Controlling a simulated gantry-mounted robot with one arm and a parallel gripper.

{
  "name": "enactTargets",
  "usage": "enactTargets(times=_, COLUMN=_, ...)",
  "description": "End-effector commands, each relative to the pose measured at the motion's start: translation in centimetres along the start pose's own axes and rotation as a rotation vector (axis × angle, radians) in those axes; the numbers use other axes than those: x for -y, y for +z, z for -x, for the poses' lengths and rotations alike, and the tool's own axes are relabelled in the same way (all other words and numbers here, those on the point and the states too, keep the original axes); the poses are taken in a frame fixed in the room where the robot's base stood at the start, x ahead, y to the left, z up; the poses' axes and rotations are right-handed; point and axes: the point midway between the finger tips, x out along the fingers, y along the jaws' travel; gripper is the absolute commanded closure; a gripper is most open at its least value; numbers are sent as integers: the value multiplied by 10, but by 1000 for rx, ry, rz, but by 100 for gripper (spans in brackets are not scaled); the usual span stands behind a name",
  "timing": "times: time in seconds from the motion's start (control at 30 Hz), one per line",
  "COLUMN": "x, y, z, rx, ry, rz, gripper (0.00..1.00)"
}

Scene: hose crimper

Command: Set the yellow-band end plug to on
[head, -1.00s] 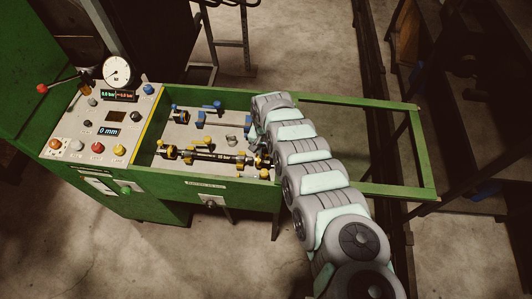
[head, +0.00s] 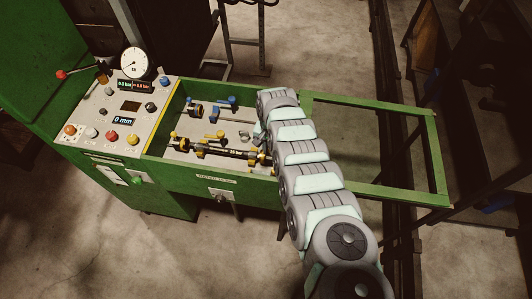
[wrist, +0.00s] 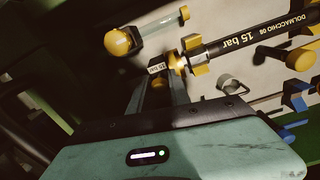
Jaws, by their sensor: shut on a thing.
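The black hose (wrist: 245,38), printed "15 bar", ends in a yellow fitting (wrist: 193,68) in the wrist view. A dark end plug (wrist: 158,66) with a small pale pressure label sits beside that fitting; whether it is seated in it, I cannot tell. My gripper (wrist: 161,84) is shut on this plug, its two grey fingers reaching up from the wrist. In the head view the hose (head: 225,151) lies along the front of the green bench. Its right end and most of my gripper are hidden by my arm there.
A control panel (head: 120,112) with a gauge (head: 133,63), coloured buttons and a "0 mm" display is at the left. Blue clamps (head: 215,114) stand behind the hose. A clear tube with yellow ends (wrist: 155,28) is close to my fingers. The right frame (head: 380,105) is open and empty.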

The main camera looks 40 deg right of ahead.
Motion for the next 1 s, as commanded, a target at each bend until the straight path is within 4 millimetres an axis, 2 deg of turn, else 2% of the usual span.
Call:
enactTargets(times=0.23, x=5, y=2, z=-1, rx=1, ry=-7, rz=4, gripper=100)
enactTargets(times=0.27, x=5, y=2, z=-1, rx=1, ry=-7, rz=4, gripper=74)
enactTargets(times=0.33, x=5, y=2, z=-1, rx=1, ry=-7, rz=4, gripper=69)
enactTargets(times=0.77, x=3, y=1, z=2, rx=1, ry=-4, rz=2, gripper=68)
enactTargets(times=0.87, x=3, y=1, z=10, rx=1, ry=-5, rz=1, gripper=68)
enactTargets(times=1.0, x=1, y=1, z=32, rx=4, ry=-1, rz=2, gripper=68)
